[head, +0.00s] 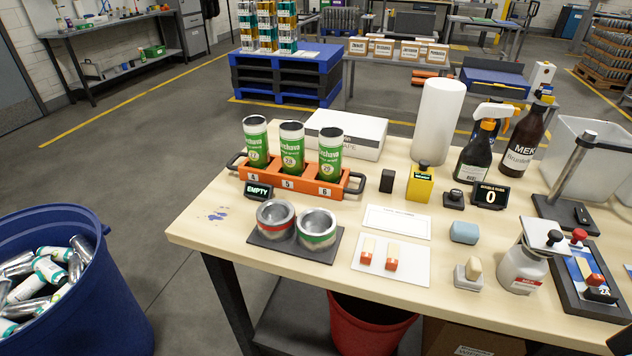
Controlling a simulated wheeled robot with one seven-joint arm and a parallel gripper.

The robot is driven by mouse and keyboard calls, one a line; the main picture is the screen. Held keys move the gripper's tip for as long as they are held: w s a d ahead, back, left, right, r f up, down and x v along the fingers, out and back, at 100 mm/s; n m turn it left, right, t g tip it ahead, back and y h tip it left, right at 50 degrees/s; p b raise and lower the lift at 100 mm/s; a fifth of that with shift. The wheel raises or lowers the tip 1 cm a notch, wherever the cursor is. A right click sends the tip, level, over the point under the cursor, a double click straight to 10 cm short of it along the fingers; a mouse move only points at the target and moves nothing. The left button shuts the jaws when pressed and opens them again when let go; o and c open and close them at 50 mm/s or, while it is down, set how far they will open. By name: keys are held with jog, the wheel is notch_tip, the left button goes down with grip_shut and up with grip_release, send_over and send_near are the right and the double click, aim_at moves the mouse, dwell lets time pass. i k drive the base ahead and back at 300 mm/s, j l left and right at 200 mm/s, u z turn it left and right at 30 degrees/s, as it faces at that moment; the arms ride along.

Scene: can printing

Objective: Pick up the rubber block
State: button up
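A blue-grey block with rounded edges (464,232) lies on the wooden table right of the white cards, and it may be the rubber block. In front of it, a small cream block (474,268) stands on a light grey base (467,279). No label tells which of these is rubber.
Left on the table (205,232) are an orange rack (262,186) with three green cans and two open tins (276,219). Bottles (476,150) and a white roll (438,120) stand behind. A lidded jar (522,271) and a stamping stand (600,304) crowd the right.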

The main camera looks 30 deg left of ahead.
aim_at(388, 176)
jog(key=u, duration=0.9)
jog(key=i+l+u, duration=0.15)
jog(key=u, duration=0.25)
jog(key=i+l+u, duration=0.25)
jog(key=u, duration=0.2)
jog(key=i+l+u, duration=0.4)
jog(key=k+j, duration=0.05)
jog(key=k, duration=0.05)
